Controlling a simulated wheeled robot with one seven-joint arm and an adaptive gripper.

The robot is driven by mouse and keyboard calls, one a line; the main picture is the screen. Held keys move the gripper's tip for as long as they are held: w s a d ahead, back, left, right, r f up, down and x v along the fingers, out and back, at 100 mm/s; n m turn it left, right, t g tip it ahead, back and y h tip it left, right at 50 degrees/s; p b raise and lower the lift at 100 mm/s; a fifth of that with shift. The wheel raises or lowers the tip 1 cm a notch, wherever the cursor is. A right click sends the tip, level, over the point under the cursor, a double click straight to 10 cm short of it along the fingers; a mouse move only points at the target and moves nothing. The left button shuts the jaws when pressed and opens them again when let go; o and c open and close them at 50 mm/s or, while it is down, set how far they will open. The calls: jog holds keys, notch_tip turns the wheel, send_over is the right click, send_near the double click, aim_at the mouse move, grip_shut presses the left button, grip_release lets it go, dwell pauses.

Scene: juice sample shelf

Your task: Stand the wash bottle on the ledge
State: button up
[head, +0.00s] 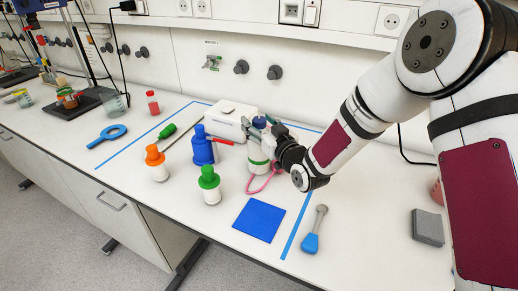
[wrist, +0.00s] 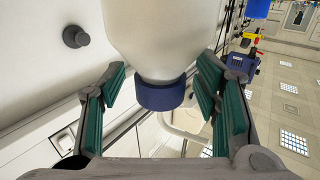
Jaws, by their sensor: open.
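A white bottle with a dark blue cap and a green band (head: 258,155), which looks like the wash bottle, stands upright on the bench. My gripper (head: 272,135) is at its upper part, coming from the right. In the wrist view the bottle's pale body (wrist: 165,35) and its dark blue cap (wrist: 163,95) lie between the green finger pads of my gripper (wrist: 162,88). The fingers are open, with gaps on both sides. A white box-like block (head: 230,120) stands behind the bottles against the wall; I cannot tell whether it is the ledge.
A blue bottle (head: 202,148), a green-capped bottle (head: 210,186) and an orange-capped bottle (head: 157,165) stand to the left. A pink loop (head: 262,184) lies by the white bottle's base. A blue square (head: 259,220), a blue-ended tool (head: 311,241) and a grey block (head: 428,228) lie in front.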

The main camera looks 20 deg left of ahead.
jog(key=shift+c, duration=0.3)
grip_shut()
jog(key=shift+r, duration=0.15)
